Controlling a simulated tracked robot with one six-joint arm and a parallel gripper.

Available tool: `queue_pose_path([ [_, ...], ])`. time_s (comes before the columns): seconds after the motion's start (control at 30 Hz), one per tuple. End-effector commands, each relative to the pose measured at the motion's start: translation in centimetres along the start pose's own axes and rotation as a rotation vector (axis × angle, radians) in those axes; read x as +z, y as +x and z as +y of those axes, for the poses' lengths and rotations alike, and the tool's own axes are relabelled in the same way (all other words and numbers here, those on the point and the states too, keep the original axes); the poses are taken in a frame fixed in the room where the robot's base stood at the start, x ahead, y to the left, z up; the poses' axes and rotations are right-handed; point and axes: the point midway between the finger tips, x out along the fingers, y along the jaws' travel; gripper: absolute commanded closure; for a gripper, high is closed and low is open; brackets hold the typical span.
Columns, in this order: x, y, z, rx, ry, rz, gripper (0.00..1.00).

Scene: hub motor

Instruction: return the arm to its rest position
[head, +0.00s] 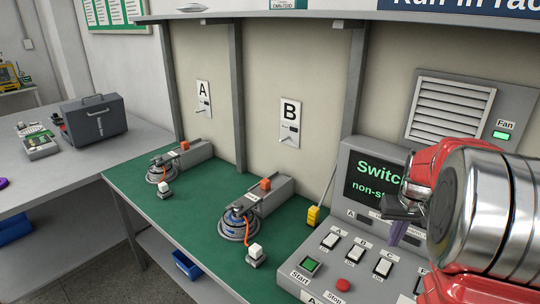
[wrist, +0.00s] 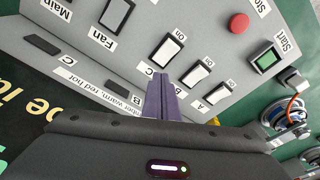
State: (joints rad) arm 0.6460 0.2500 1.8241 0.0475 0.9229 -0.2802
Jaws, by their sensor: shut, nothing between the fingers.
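My arm (head: 480,210), red and shiny metal, reaches in from the right edge in the head view. My gripper (head: 397,238) hangs in front of the grey control console (head: 330,250), its purple fingers pointing down. In the wrist view the gripper (wrist: 165,78) shows its fingers pressed together and empty, over the panel by the lettered switches. I cannot tell how far the tips are from the panel.
The console has a green Start button (head: 310,264), a red Stop button (head: 343,285), several rocker switches and a partly hidden screen (head: 372,180). Two hub motors (head: 237,223) (head: 163,170) sit on the green bench (head: 125,180). A grey case (head: 95,120) stands on the left table.

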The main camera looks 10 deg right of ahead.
Motion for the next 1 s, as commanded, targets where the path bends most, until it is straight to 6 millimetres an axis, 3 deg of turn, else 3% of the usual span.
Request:
queue_pose_path([
  [0.13,0.1,0.1,0.0,0.001,0.030,-0.001,1.00],
  [0.23,1.9,1.3,-0.3,-0.004,0.066,-0.037,1.00],
  [0.37,4.2,0.9,-1.4,-0.002,0.092,-0.050,1.00],
  [1.0,13.6,-5.5,-12.0,-0.006,-0.009,0.037,1.00],
])
